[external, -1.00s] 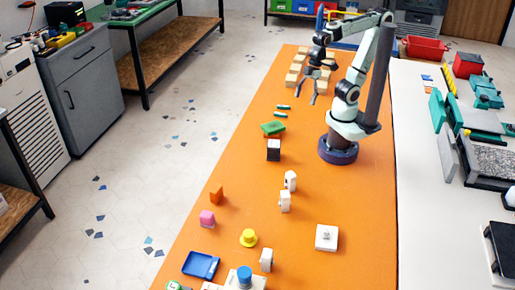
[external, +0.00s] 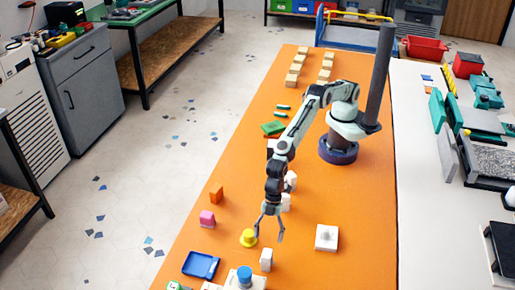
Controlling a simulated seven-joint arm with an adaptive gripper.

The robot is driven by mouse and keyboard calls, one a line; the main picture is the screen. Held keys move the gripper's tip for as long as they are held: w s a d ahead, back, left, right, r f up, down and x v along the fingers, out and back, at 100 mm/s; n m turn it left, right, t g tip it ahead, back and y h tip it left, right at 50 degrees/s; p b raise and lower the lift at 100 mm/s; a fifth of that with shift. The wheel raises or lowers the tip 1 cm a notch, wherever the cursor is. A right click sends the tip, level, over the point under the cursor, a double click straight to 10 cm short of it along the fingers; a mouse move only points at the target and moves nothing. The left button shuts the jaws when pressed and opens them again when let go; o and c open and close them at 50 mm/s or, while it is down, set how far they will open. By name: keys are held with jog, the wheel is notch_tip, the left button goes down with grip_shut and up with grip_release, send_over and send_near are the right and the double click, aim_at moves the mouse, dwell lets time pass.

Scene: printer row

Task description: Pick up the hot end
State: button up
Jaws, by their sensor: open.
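I cannot tell for sure which small part is the hot end. My gripper (external: 269,238) is open and points down over the orange table (external: 345,270), with nothing seen between its fingers. Its left finger is close to a yellow round part (external: 249,238) with a raised top; I cannot tell whether they touch. A small white upright part (external: 266,260) stands just in front of the gripper. A white square plate with a knob (external: 327,237) lies to its right. White blocks (external: 291,181) are partly hidden behind my arm.
A pink block (external: 207,218), an orange block (external: 216,196) and a blue tray (external: 201,265) are on the left. A blue-topped white part (external: 245,277) is at the front edge. Green pieces (external: 273,128) and wooden blocks (external: 295,70) lie farther back. The right front table is clear.

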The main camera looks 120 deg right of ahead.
aim_at(268, 252)
jog(key=shift+a+f, duration=0.35)
jog(key=shift+f, duration=0.1)
jog(key=shift+x, duration=2.75)
grip_shut()
